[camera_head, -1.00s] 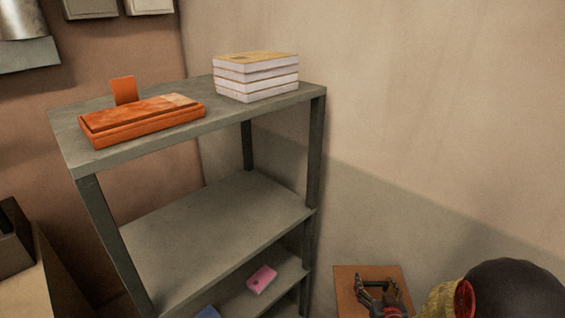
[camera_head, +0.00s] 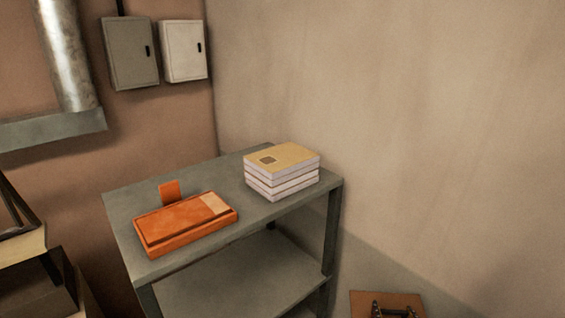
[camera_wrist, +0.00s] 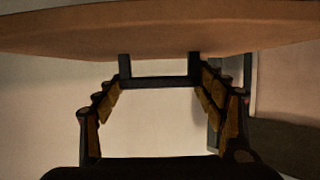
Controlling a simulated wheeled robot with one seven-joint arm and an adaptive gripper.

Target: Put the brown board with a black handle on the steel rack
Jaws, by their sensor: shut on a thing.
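The brown board (camera_head: 362,300) with its black handle (camera_head: 397,310) shows at the bottom right of the head view, cut off by the lower edge. In the wrist view the board (camera_wrist: 160,32) spans the top, and its black handle (camera_wrist: 160,82) lies between the fingers of my gripper (camera_wrist: 163,95). My gripper is shut on the handle; in the head view it is hardly visible at the frame's edge. The grey steel rack (camera_head: 125,218) stands left of the board, apart from it. Its top shelf and one shelf below show.
An orange box (camera_head: 185,225) with an upright tab lies on the rack's top at the left. A stack of books (camera_head: 282,172) stands at the top's back right. Bare top remains around them. A wall (camera_head: 450,130) rises behind. Boxes (camera_head: 30,275) stand at the far left.

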